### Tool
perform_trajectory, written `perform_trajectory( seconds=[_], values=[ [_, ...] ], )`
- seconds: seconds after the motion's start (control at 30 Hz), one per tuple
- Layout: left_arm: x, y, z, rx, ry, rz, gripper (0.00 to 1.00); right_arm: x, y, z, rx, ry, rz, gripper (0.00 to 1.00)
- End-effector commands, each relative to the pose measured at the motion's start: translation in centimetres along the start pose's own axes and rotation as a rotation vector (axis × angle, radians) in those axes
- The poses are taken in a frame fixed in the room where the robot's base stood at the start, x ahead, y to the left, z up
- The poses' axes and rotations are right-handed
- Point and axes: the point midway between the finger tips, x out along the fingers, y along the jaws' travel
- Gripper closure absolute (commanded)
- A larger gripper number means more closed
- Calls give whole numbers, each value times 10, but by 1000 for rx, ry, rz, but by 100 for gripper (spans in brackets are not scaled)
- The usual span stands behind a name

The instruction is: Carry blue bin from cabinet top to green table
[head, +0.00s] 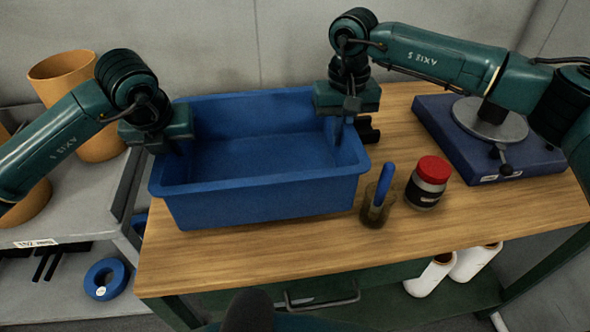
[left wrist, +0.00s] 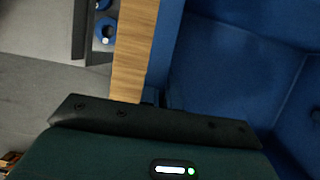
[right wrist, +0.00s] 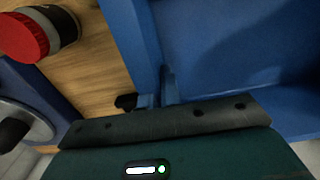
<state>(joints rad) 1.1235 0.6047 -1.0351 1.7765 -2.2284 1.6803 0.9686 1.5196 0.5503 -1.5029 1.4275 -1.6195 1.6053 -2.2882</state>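The blue bin (head: 265,200) is empty and upright over the left part of a wood-topped table (head: 300,245) with a green frame. It looks to rest on the wood, but a small gap would be hard to see. My left gripper (head: 170,148) is at the bin's left rim and looks shut on it. My right gripper (head: 345,125) is at the right rim, with the wall between its fingers. The bin's walls also fill much of the left wrist view (left wrist: 225,70) and the right wrist view (right wrist: 235,50). The fingertips are mostly hidden.
A cup with a blue item (head: 377,205) and a red-lidded jar (head: 428,183) stand just right of the bin. A dark blue case (head: 530,168) lies at the right. A grey shelf (head: 75,215) with orange pots (head: 95,135) stands at the left. A wall is behind.

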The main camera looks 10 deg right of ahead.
Motion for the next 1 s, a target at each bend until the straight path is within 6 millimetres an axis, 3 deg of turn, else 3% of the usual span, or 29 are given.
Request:
perform_trajectory(
  seconds=[0.47, 1.0],
  values=[
    [2, 1, 0, -2, -2, 3, 100, 2, 2, -1, 4, 1, 2, 100],
    [31, 1, -12, -2, -2, 3, 100, 33, 2, -1, 4, 1, 2, 100]
  ],
)
